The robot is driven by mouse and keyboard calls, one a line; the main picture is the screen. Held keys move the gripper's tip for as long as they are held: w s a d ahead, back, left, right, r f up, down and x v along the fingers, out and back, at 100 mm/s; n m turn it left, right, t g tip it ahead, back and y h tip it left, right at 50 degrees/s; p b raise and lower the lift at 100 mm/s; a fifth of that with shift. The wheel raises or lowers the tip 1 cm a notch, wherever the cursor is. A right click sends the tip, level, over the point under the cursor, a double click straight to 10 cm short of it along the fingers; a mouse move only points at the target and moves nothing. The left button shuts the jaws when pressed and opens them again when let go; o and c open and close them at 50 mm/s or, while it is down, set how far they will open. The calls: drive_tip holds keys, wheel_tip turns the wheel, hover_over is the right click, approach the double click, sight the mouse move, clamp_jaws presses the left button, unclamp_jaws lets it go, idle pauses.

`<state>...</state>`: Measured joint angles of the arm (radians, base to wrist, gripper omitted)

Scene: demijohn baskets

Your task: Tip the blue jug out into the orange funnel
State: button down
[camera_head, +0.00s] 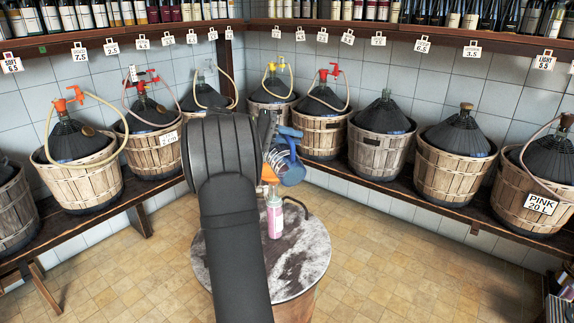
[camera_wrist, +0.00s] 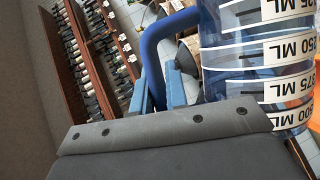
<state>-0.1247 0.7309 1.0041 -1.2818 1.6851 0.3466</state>
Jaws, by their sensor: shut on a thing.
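The blue jug (camera_head: 287,164) is tilted, held up over the round table. In the wrist view the clear blue jug (camera_wrist: 255,60) lies close, with white ML marks and a thick blue handle (camera_wrist: 152,55). My gripper (camera_head: 272,132) is shut on the jug at its handle side; my arm hides part of it. The orange funnel (camera_head: 269,174) is just below and left of the jug, at the top of a pink bottle (camera_head: 274,217) standing on the table. The jug's mouth and any contents cannot be made out; whether it touches the funnel is unclear.
The round marbled table (camera_head: 305,262) has free room around the bottle. A dark curved thing (camera_head: 297,203) lies behind the bottle. Wicker baskets with demijohns (camera_head: 380,150) line wooden benches along both walls. Wine bottles fill the shelves (camera_head: 400,29) above.

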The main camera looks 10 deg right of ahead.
sight(301, 167)
drive_tip(key=s+m, duration=0.1)
drive_tip(key=s+f+t, duration=0.1)
drive_tip(key=s+d+m+y, duration=0.1)
drive_tip(key=shift+s+d+f+m+t, duration=0.1)
drive_tip(key=shift+s+f+m+t, duration=0.2)
drive_tip(key=shift+s+f, duration=0.1)
drive_tip(key=shift+s+d+f+m+t+y, duration=0.2)
drive_tip(key=shift+s+f+m+t+y, duration=0.1)
drive_tip(key=shift+s+m, duration=0.2)
drive_tip(key=shift+s+d+f+m+t+y, duration=0.2)
drive_tip(key=shift+s+m+t, duration=0.1)
drive_tip(key=shift+s+m, duration=0.2)
drive_tip(key=shift+s+f+m+t, duration=0.1)
drive_tip(key=shift+s+m+t, duration=0.05)
drive_tip(key=shift+m+t, duration=0.2)
